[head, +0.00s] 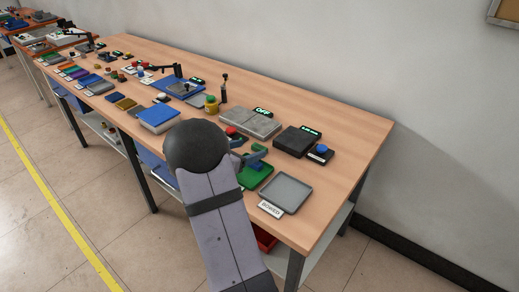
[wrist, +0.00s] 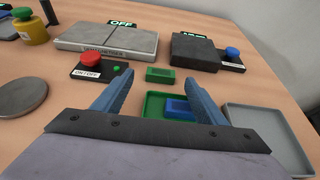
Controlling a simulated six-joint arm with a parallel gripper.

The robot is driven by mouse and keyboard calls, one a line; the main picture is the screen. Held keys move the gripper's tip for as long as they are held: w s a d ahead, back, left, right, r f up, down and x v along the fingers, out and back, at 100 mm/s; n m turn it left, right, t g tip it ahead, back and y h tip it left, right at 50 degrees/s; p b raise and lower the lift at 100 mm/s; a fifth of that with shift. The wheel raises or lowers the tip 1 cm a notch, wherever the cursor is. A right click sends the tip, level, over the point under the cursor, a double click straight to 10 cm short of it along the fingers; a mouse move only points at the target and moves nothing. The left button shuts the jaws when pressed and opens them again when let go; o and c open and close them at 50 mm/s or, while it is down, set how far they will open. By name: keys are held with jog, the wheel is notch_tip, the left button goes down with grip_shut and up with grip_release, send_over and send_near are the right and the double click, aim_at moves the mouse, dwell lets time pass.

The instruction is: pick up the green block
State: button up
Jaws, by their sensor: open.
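The green block (wrist: 160,75) is a small flat rectangle lying on the wooden table, in the upper middle of the wrist view. My gripper (wrist: 163,80) is open, with its two blue fingers spread to the left and right. The block shows between the fingertips, and nothing is held. I cannot tell how high the fingers are above the table. In the head view my gripper (head: 250,155) hangs over the near part of the table, and my arm and fingers largely hide the green block there.
A green tray (wrist: 149,101) holding a blue block (wrist: 178,106) lies just nearer than the green block. A grey tray (wrist: 292,152) is to the right. An ON/OFF box with a red button (wrist: 92,59) is left, a heater plate (wrist: 105,40) and dark box (wrist: 207,49) behind.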

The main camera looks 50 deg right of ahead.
aim_at(259, 146)
jog(key=shift+p+x, duration=0.35)
jog(key=shift+x, duration=2.2)
jog(key=shift+s, duration=0.1)
jog(key=c, duration=1.3)
